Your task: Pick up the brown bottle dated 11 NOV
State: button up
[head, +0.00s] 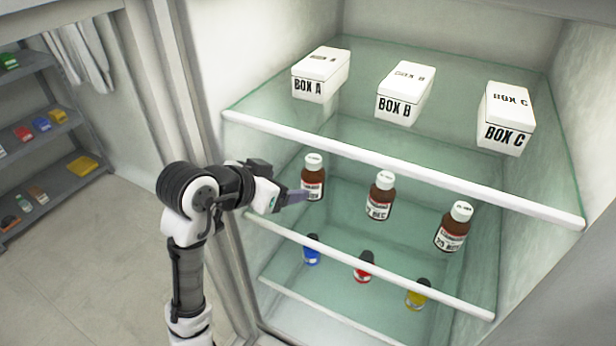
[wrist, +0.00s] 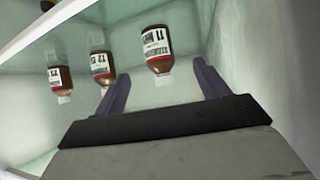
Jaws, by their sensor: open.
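Three brown bottles with white caps stand in a row on the middle glass shelf. The left brown bottle (head: 313,177) shows upside down in the wrist view (wrist: 156,47), where its label appears to read 11 NOV. My gripper (head: 298,196) is open in front of this bottle, its finger covering part of the label in the head view. In the wrist view my gripper (wrist: 160,80) has its fingers apart, with the bottle ahead between their tips and nothing held. The middle bottle (head: 381,190) reads DEC with an unclear day. The right bottle's date (head: 454,229) is hard to read.
The upper glass shelf's white front edge (head: 400,168) runs above the bottles. It bears BOX A (head: 320,75), BOX B (head: 404,92) and BOX C (head: 506,118). Below are blue (head: 312,252), red (head: 364,268) and yellow (head: 418,295) small bottles. The cabinet wall is close left of the left bottle.

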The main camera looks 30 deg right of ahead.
aim_at(313, 181)
jog(key=b+x, duration=0.2)
jog(key=x, duration=0.3)
jog(key=shift+s+d+f, duration=0.1)
jog(key=shift+f, duration=0.1)
jog(key=shift+d+r+b+x, duration=0.15)
jog(key=shift+b+x, duration=0.4)
jog(key=shift+x, duration=1.05)
jog(key=shift+d+r+b+x, duration=0.15)
jog(key=shift+b+x, duration=0.35)
jog(key=shift+x, duration=1.05)
jog(key=shift+a+r, duration=0.1)
jog(key=c, duration=1.2)
